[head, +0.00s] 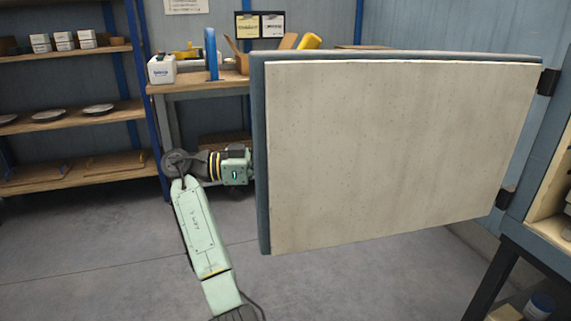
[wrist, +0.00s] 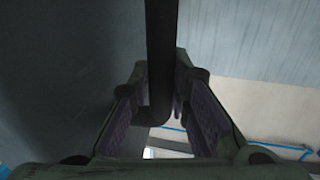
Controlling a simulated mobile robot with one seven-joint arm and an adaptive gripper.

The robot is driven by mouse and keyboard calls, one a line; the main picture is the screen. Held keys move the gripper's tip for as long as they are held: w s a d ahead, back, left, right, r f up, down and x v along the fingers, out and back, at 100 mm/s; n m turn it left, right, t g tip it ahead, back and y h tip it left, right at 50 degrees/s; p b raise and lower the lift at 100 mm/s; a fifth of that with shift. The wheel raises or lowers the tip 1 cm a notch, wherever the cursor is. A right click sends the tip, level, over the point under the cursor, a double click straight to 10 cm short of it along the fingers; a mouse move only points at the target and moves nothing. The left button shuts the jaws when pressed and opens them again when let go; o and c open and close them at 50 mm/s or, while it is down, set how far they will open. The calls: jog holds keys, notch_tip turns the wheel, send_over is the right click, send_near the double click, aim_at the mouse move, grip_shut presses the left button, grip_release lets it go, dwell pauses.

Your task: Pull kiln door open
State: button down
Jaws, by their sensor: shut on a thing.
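The kiln door (head: 400,150) stands wide open in the head view, with its pale inner lining facing me and a blue-grey rim around it. Its hinges are at the right, on the kiln body (head: 550,190). My arm reaches behind the door's free left edge, so the head view hides my gripper and the handle. In the wrist view, my gripper (wrist: 160,110) is shut around the dark bar handle (wrist: 161,60), which runs between its two purple-padded fingers. The door's outer face (wrist: 60,70) fills the left of the wrist view.
Shelves (head: 75,113) with plates and small boxes stand at the left. A workbench (head: 190,86) with tools and a white container is behind the door. The grey floor (head: 100,250) is clear at the front left. A dark stand supports the kiln at the right.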

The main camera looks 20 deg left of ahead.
jog(key=c, duration=1.5)
grip_release()
jog(key=v, duration=1.2)
